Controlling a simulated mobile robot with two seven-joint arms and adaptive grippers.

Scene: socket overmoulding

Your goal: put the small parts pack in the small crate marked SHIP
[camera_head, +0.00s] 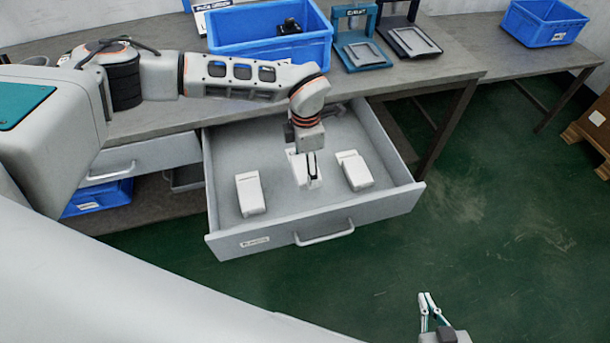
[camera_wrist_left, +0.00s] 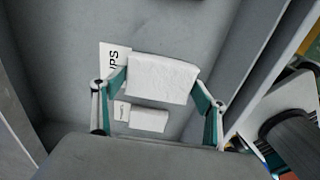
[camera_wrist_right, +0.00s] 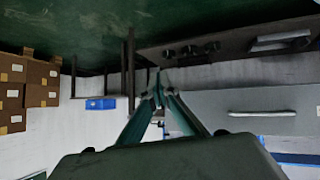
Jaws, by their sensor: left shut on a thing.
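My left gripper (camera_head: 309,158) is down inside the open drawer, shut on a white pack (camera_head: 305,174). In the left wrist view the pack (camera_wrist_left: 162,78) sits between the teal fingers of that gripper (camera_wrist_left: 161,88). I cannot tell whether the pack still touches the drawer floor. Two similar white packs, a left one (camera_head: 250,193) and a right one (camera_head: 354,170), lie in the drawer on either side. A small blue crate (camera_head: 543,24) stands on the far right table; its marking is not readable. My right gripper (camera_head: 427,297) is shut and empty over the floor, its fingertips (camera_wrist_right: 163,92) together.
The grey drawer (camera_head: 260,241) is pulled out under the workbench, with raised walls around the packs. A large blue crate (camera_head: 268,49) stands on the bench, beside a teal-framed fixture (camera_head: 361,55) and a dark-framed one (camera_head: 412,41). The green floor (camera_head: 480,200) at right is clear.

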